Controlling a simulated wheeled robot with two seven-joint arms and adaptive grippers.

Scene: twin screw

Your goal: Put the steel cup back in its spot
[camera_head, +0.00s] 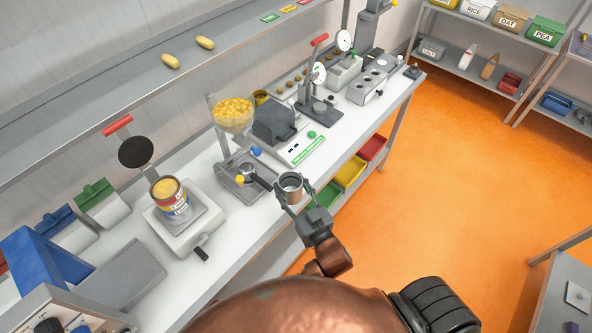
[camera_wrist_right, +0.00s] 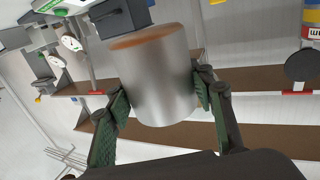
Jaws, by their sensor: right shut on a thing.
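The steel cup (camera_head: 291,187) is a small shiny metal cylinder, upright in the head view with its open top facing up. My right gripper (camera_head: 294,202) is shut around its sides, near the front edge of the white bench. The cup also shows large in the right wrist view (camera_wrist_right: 158,75), between the two green-padded fingers of my right gripper (camera_wrist_right: 160,105). Whether the cup touches the bench cannot be told. My left gripper is not in view.
Left of the cup stands a grey machine with a black handle (camera_head: 258,179) pointing towards the cup. Green, yellow and red bins (camera_head: 350,172) hang below the bench edge. Orange floor is open at right.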

